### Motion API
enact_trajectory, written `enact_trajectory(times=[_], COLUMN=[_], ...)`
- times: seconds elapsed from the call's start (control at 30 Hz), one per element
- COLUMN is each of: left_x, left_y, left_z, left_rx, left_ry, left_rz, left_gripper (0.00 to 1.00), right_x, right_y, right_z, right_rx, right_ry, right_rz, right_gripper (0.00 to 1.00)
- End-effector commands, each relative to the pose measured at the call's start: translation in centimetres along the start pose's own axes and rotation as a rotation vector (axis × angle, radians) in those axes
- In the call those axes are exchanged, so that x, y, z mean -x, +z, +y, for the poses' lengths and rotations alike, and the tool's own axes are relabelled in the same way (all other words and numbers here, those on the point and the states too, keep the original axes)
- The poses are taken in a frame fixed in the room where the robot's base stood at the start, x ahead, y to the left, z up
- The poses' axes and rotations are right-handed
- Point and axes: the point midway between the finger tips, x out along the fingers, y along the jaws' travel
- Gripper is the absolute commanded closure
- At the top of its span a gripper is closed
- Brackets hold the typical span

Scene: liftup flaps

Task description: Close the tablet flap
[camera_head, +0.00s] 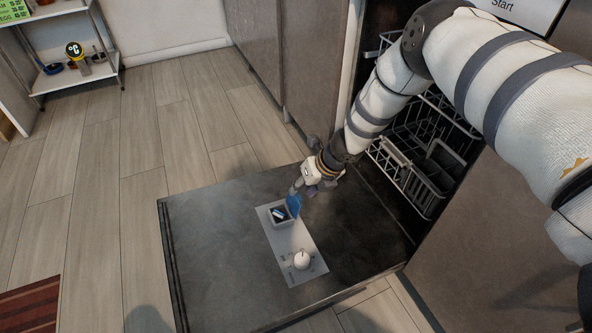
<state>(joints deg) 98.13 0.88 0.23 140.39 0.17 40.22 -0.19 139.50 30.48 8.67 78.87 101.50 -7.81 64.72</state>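The dishwasher door (215,290) lies folded down flat. A light dispenser panel (292,238) is set into its inner face. The tablet compartment (272,222) at the panel's upper end is open, with something dark and light inside. The blue tablet flap (294,206) stands raised at the compartment's right edge. My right gripper (302,191) is just above and right of the flap, low over the door. Its fingers are small and partly hidden, so I cannot tell whether they are open or touch the flap. My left gripper is not in view.
A white round cap (302,261) sits at the panel's lower end. A dishwasher rack (425,170) is behind my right arm, inside the tub. Cabinet fronts (290,60) stand behind. A shelf unit (75,75) is at the upper left. The wooden floor (110,200) left of the door is clear.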

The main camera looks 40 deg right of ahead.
Motion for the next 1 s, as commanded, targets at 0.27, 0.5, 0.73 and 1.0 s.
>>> enact_trajectory(times=[0.27,0.5,0.73,1.0], left_x=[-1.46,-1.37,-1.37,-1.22], left_y=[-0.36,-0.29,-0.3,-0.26], left_z=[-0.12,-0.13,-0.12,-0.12], left_rx=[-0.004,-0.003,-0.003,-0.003], left_ry=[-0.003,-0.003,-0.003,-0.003], left_rz=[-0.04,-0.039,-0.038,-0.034], left_gripper=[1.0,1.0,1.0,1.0], right_x=[-2.35,-2.18,-2.2,-2.17], right_y=[0.02,0.07,0.01,-0.01], right_z=[0.05,0.09,0.07,0.1], right_rx=[0.002,0.003,0.003,0.005], right_ry=[0.0,0.0,0.0,-0.005], right_rz=[0.0,0.0,0.001,0.001], right_gripper=[0.68,0.82,1.0,1.0])
